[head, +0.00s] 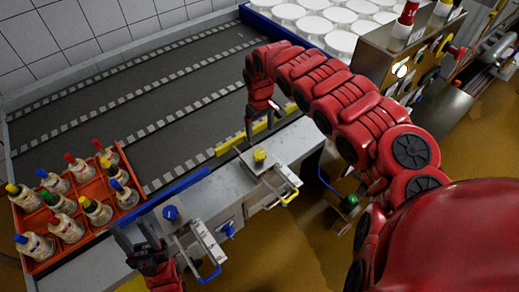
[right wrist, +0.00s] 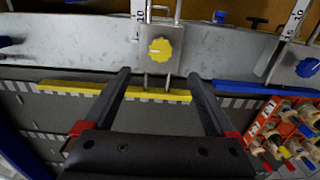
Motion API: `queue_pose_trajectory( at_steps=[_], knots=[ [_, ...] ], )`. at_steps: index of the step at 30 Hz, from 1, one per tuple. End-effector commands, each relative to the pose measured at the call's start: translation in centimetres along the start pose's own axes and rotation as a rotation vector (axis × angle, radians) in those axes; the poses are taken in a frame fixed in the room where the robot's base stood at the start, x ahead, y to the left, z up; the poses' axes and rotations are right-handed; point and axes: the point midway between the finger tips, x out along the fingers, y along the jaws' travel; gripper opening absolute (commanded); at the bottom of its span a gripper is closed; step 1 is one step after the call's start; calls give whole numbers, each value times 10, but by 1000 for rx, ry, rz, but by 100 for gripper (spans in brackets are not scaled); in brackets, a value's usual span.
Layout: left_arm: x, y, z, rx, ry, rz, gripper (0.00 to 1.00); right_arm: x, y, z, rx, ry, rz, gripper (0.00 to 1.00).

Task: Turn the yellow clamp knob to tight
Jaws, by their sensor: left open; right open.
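The yellow clamp knob (head: 259,156) sits on a grey metal clamp plate on the rail at the near edge of the conveyor. In the right wrist view the yellow knob (right wrist: 159,50) is just beyond the fingertips, roughly midway between them. My right gripper (head: 260,128) points down beside the knob; its fingers (right wrist: 159,75) are open and empty, apart from the knob. My left gripper (head: 136,232) is open at the lower left, just left of a blue knob (head: 170,213). I cannot tell whether it touches anything.
A yellow guide bar (head: 230,147) and a blue guide bar (head: 178,195) run along the rail. An orange crate of several capped bottles (head: 128,214) stands at left. White round moulds (head: 289,12) are at the back. A metal control box (head: 372,55) stands at right. The dark conveyor (head: 130,90) is clear.

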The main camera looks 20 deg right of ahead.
Motion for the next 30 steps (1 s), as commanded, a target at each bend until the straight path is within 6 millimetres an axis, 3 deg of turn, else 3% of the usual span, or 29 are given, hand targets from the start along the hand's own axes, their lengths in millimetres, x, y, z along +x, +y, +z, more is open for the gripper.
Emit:
queue_pose_trajectory(
  at_steps=[6,15,21,30],
  knots=[
    [10,0,-2,0,0,0,47,46,-4,0,-1,-1,-8,91],
    [17,-1,-3,0,0,0,47,96,-4,-1,-2,2,-5,91],
    [17,-1,-3,0,0,0,47,116,-3,-2,-2,3,-5,91],
    [17,-1,-3,0,0,0,47,124,-2,-1,-1,2,-2,91]
  ],
)
